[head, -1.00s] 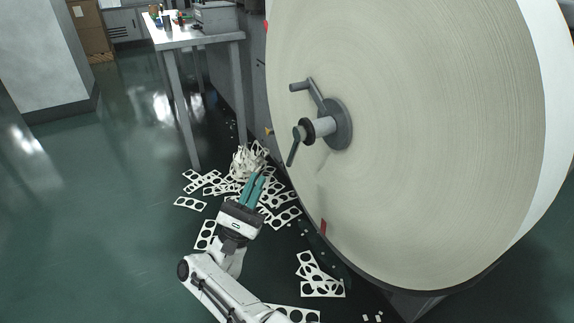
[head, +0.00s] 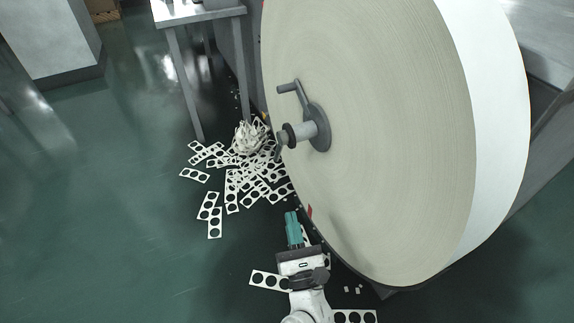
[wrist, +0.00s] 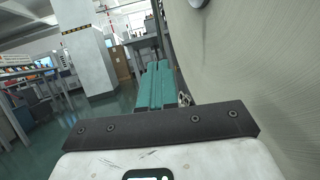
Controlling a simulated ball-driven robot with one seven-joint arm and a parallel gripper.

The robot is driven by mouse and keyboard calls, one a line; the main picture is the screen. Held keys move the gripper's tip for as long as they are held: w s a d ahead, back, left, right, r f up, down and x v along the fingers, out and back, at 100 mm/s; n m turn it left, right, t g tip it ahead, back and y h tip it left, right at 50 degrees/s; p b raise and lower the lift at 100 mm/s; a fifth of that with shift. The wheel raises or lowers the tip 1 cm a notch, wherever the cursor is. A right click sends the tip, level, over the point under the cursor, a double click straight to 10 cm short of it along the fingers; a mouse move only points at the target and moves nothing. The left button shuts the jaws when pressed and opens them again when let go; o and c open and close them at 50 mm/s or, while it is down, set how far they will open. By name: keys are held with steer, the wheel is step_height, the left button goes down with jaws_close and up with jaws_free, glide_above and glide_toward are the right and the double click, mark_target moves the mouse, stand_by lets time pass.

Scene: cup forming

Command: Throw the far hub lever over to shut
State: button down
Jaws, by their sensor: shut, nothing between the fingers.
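A large paper reel (head: 380,190) stands upright on the right, with a grey hub (head: 319,128) in its visible face. A shaft with a dark collar (head: 289,136) sticks out of the hub, and a short dark lever (head: 279,150) hangs down at its end. A crank-like grey handle (head: 288,87) rises up and left from the hub. My gripper (head: 292,214), with teal fingers, is shut and empty. In the head view it is below the hub, apart from the lever. In the wrist view the fingers (wrist: 157,68) point ahead beside the reel face (wrist: 250,60), and the lever does not show.
Punched white card scraps (head: 250,180) and a crumpled heap (head: 250,137) lie on the floor left of the reel. A grey table (head: 200,14) stands behind them. A pale pillar (head: 45,40) is at upper left. The green floor at left is clear.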

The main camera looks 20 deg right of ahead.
mark_target(278, 157)
steer(key=x, duration=1.4)
steer(key=shift+d+f+b, duration=0.1)
steer(key=shift+b, duration=0.25)
steer(key=shift+w+f+b, duration=0.1)
steer(key=shift+f+b, duration=0.05)
steer(key=shift+b, duration=0.5)
